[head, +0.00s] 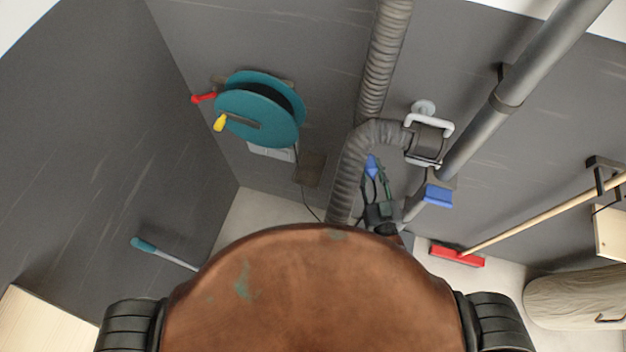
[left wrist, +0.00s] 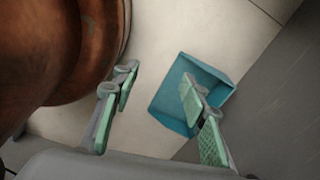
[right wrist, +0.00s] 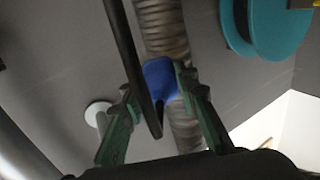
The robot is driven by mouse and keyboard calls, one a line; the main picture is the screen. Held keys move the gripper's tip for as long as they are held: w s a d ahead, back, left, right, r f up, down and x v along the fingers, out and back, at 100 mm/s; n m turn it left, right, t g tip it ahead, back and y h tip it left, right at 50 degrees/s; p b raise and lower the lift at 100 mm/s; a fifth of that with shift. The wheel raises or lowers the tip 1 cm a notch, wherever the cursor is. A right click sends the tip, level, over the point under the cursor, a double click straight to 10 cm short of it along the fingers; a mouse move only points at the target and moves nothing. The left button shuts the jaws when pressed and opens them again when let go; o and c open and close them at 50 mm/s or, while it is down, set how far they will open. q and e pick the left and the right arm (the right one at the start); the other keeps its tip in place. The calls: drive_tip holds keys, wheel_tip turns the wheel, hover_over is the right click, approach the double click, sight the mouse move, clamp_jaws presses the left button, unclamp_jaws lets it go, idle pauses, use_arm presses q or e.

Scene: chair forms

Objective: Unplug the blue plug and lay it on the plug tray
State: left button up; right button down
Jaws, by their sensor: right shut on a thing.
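The blue plug (head: 371,165) shows in the head view beside the ribbed duct, at the tips of my right gripper (head: 381,182). In the right wrist view, the plug (right wrist: 158,77) is between the fingers of my right gripper (right wrist: 160,98), which is shut on it. A dark cable crosses in front of the plug; no socket shows at it. My left gripper (left wrist: 157,95) is open and empty in the left wrist view. A shallow teal tray-like thing (left wrist: 168,112) lies on the floor beyond its fingers; I cannot tell whether it is the plug tray.
A ribbed duct (head: 349,180) runs down the wall close to my right gripper. A teal reel (head: 245,108) hangs left of it. A blue block-like thing (head: 438,195) is to its right. A broom with a red head (head: 457,257) stands further right.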

drive_tip(key=w+a+f+n+g+y+b, duration=0.1)
drive_tip(key=w+a+f+n+y+b, duration=0.3)
drive_tip(key=a+f, duration=0.75)
drive_tip(key=y+b, duration=0.2)
drive_tip(key=b, duration=0.3)
hover_over(311, 171)
drive_tip(key=s, duration=0.2)
drive_tip(key=shift+g, duration=0.4)
drive_tip(key=shift+w+d+f, duration=0.1)
drive_tip(key=shift+d+f, duration=0.1)
drive_tip(key=shift+f, duration=3.3)
drive_tip(key=shift+w+d+f, duration=0.1)
drive_tip(key=shift+d+f, duration=0.05)
drive_tip(key=shift+f, duration=3.3)
use_arm(q)
wheel_tip(311, 171, down, 13)
drive_tip(key=s+b, duration=0.2)
drive_tip(key=b, duration=0.1)
drive_tip(key=shift+r, duration=0.2)
use_arm(e)
drive_tip(key=shift+w+a+f, duration=0.25)
drive_tip(key=shift+w+f, duration=0.25)
drive_tip(key=shift+f, duration=0.35)
drive_tip(key=shift+w+a+f, duration=0.25)
drive_tip(key=shift+w+f, duration=0.25)
drive_tip(key=shift+f, duration=0.35)
use_arm(q)
drive_tip(key=shift+d, duration=0.1)
